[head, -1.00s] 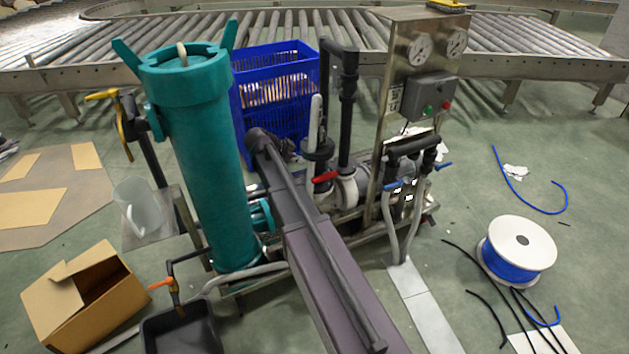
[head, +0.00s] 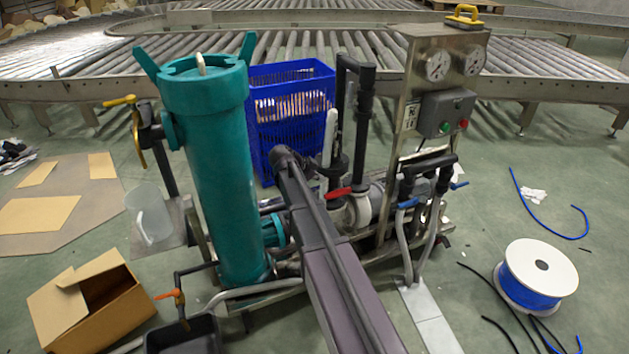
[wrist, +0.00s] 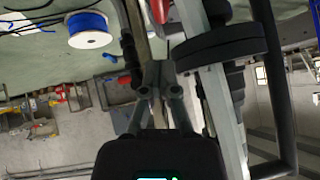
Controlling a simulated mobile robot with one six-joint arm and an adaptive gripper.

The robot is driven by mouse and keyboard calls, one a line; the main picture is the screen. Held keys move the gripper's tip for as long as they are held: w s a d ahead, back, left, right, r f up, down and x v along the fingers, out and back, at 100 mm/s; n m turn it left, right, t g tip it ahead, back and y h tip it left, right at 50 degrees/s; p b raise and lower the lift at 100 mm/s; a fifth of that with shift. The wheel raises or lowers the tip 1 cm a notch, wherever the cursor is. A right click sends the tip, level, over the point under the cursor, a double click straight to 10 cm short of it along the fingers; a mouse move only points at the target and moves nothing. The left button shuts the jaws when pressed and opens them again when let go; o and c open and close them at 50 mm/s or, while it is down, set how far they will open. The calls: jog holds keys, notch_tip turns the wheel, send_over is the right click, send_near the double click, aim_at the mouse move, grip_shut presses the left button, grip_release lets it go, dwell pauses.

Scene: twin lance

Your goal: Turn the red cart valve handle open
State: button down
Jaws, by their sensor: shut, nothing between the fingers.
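The red valve handle (head: 338,194) sits on the pipework at the middle of the cart, left of a pale round valve body (head: 358,208), in the head view. In the wrist view a red piece that looks like this handle (wrist: 159,10) shows at the top edge, partly cut off. My gripper (wrist: 154,75) is shut and empty in the wrist view, its fingertips pointing up towards the red piece. A gap shows between them. In the head view my arm reaches into the cart from below, and its gripper cannot be made out clearly.
A teal filter housing (head: 222,170) stands left of my arm, and a blue crate (head: 265,145) behind. A steel gauge panel (head: 412,120) and blue-handled valves (head: 407,203) stand right. In the wrist view a dark round flange (wrist: 220,46) is close right of my fingers.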

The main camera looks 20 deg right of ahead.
jog(key=b, duration=0.4)
send_over(333, 193)
jog(key=s+a, duration=0.1)
jog(key=a, duration=0.1)
notch_tip(333, 193, down, 4)
jog(key=shift+w+a+f+b, duration=0.1)
jog(key=shift+w+f+b, duration=0.05)
jog(key=shift+f+b, duration=0.8)
jog(key=shift+w+f+b, duration=0.15)
jog(key=shift+f+b, duration=0.55)
jog(key=shift+f, duration=0.35)
